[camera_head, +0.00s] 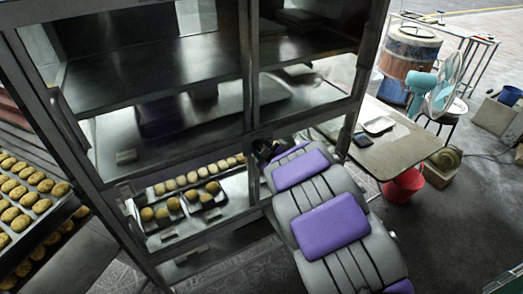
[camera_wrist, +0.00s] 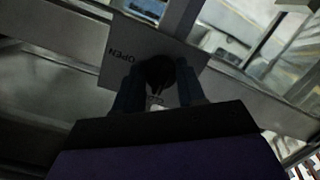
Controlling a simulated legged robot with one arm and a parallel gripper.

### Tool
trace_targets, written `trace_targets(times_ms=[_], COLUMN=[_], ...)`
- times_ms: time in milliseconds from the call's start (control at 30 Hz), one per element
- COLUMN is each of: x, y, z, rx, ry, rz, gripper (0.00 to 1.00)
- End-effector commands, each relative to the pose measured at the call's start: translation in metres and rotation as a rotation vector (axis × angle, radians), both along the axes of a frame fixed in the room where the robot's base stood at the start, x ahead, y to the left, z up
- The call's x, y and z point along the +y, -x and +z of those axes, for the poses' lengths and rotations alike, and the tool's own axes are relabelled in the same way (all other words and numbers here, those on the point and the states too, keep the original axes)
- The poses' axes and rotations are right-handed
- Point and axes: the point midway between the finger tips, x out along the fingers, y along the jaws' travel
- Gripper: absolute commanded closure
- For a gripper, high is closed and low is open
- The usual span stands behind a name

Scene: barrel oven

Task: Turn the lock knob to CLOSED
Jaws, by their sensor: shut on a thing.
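The lock knob (camera_wrist: 160,70) is a dark round knob on a grey plate (camera_wrist: 195,52) in the wrist view. The word OPEN (camera_wrist: 122,57) shows upside down on the plate, left of the knob. No CLOSED label can be read. My gripper (camera_wrist: 160,92) is shut on the knob, with one dark finger on each side. In the head view my gripper (camera_head: 266,150) is a small dark shape at the oven's (camera_head: 251,100) front frame, beyond my purple and grey arm. The knob is hidden there, and its pointing direction cannot be told.
Trays of round buns (camera_head: 205,192) sit on the oven's lower shelf, and a bun rack (camera_head: 28,205) stands at the left. At the right are a table (camera_head: 400,150), a red bucket (camera_head: 404,186) and a blue fan (camera_head: 440,90). The floor (camera_head: 450,235) at lower right is clear.

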Motion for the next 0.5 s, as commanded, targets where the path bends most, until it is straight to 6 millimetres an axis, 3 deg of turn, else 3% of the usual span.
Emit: trace_targets(times_ms=[400,433,500], x=[0.001,0.001,0.0009], y=[0.0013,0.0013,0.0012], z=[-0.0024,-0.0024,-0.0023], rx=[0.0,0.0,0.001], ry=[0.009,0.009,0.008], rz=[0.004,0.004,0.003], gripper=[0.91,0.59,0.52])
